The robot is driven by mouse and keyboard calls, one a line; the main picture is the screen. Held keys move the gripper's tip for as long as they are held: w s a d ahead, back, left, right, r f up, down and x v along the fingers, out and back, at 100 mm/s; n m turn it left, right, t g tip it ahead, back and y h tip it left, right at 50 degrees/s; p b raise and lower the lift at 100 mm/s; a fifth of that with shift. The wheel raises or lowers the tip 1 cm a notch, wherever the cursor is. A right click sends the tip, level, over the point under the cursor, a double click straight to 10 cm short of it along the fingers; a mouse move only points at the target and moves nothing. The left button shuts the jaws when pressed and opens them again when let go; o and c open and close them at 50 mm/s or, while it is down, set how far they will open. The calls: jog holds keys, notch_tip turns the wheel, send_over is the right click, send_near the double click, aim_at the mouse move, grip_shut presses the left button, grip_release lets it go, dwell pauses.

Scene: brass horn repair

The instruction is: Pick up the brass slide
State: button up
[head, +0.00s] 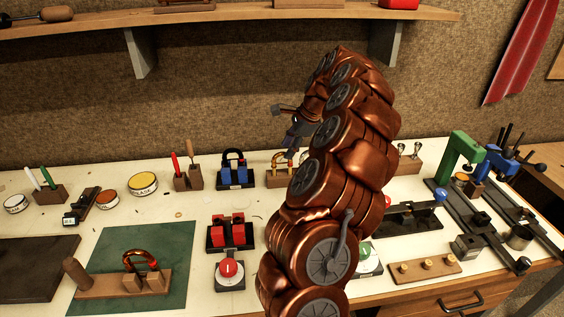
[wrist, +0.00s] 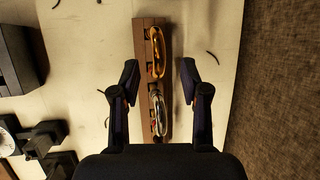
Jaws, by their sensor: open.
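The brass slide (wrist: 157,50), a golden U-shaped tube, stands in a wooden rack (wrist: 139,60). It also shows in the head view (head: 280,160), beside my arm. A silver slide (wrist: 158,113) stands in the same rack, nearer my palm in the wrist view. My gripper (wrist: 159,82) is open and empty above the rack, with one finger to each side. In the head view my gripper (head: 296,137) is partly hidden by my arm, which also hides the right part of the rack.
A blue block stand (head: 236,178) is left of the rack. A red block stand (head: 229,234) is nearer the front. A copper-coloured slide (head: 140,258) rests on a wooden holder on the green mat (head: 186,240). Vises crowd the right end. A shelf (head: 220,14) hangs above.

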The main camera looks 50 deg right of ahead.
aim_at(283, 155)
jog(key=shift+a+p+x, duration=0.1)
jog(key=shift+p+x, duration=0.2)
jog(key=shift+x, duration=0.65)
jog(key=shift+a+p+x, duration=0.15)
jog(key=shift+p+x, duration=0.15)
jog(key=shift+x, duration=0.65)
jog(key=shift+r, duration=0.1)
jog(key=shift+c, duration=0.4)
grip_shut()
